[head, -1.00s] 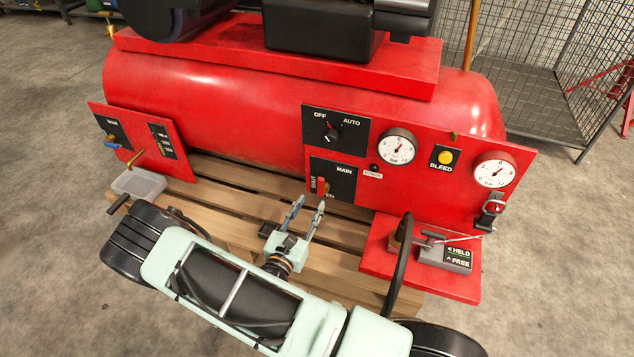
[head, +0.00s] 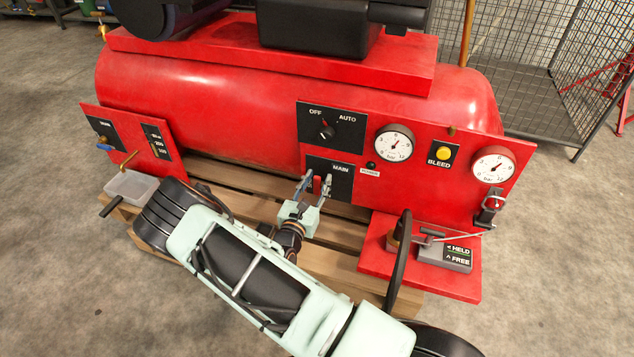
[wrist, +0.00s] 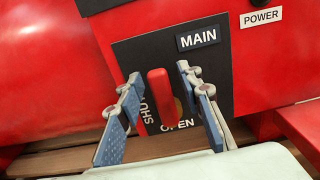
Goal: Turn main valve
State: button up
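The main valve has a red lever handle (wrist: 162,98) on a black plate (wrist: 215,75) marked MAIN, SHUT and OPEN. In the wrist view the handle stands close to upright in the picture, its lower end near a brass-coloured part. In the head view the plate (head: 343,183) is on the lower part of the red panel, and the handle (head: 317,185) is partly hidden by my fingers. My gripper (wrist: 156,88) is open, with one blue-padded finger on each side of the handle. Gaps show between the handle and both fingers. The SHUT lettering is partly covered by the left finger.
Above the plate is an OFF/AUTO knob (head: 327,131). Right of it are two gauges (head: 394,145) and a yellow BLEED button (head: 443,153). A red shelf (head: 375,262) with a HELD/FREE block (head: 446,256) juts out at lower right. A wooden pallet (head: 335,265) lies below.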

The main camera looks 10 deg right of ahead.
jog(key=shift+c, duration=0.5)
grip_shut()
